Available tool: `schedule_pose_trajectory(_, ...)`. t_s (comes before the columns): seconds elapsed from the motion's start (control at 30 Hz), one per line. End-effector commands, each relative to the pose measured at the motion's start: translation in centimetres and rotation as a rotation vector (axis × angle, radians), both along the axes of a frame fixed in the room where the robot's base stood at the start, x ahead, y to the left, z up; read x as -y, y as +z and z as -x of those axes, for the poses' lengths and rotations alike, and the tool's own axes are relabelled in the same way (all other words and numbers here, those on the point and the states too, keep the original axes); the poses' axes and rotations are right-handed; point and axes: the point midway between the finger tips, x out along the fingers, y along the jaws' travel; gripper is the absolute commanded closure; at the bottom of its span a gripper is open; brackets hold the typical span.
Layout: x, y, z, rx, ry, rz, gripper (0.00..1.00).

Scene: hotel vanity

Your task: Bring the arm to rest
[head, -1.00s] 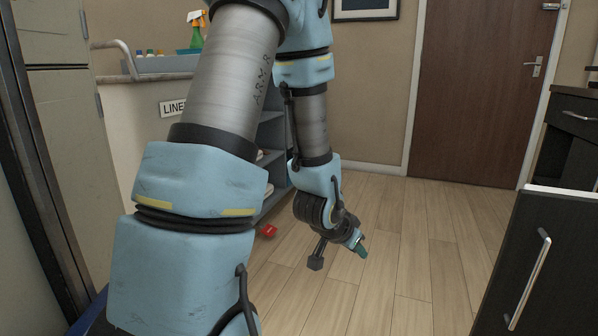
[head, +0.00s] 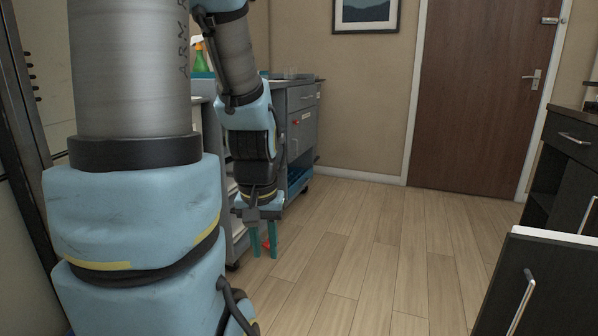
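My arm fills the left side of the head view, its thick lower links near the camera. My gripper (head: 263,240) hangs down at the end of the arm, above the wooden floor and in front of the grey cart. Its two green fingers are spread apart, with no held thing visible between them. A small red thing shows low behind the fingers, partly hidden.
A grey cart (head: 303,97) stands behind my gripper, partly hidden by the arm. A green spray bottle (head: 201,58) is at the back left. Dark drawers (head: 500,280) stand at the right. The wooden floor (head: 370,250) is clear towards the brown door (head: 480,90).

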Motion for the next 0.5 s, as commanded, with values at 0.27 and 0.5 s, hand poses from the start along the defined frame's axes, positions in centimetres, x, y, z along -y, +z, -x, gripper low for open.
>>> schedule_pose_trajectory(0.27,0.0,10.8,0.0,0.000,-0.002,0.000,0.73)
schedule_pose_trajectory(0.5,0.0,18.3,0.0,0.001,-0.002,0.000,0.73)
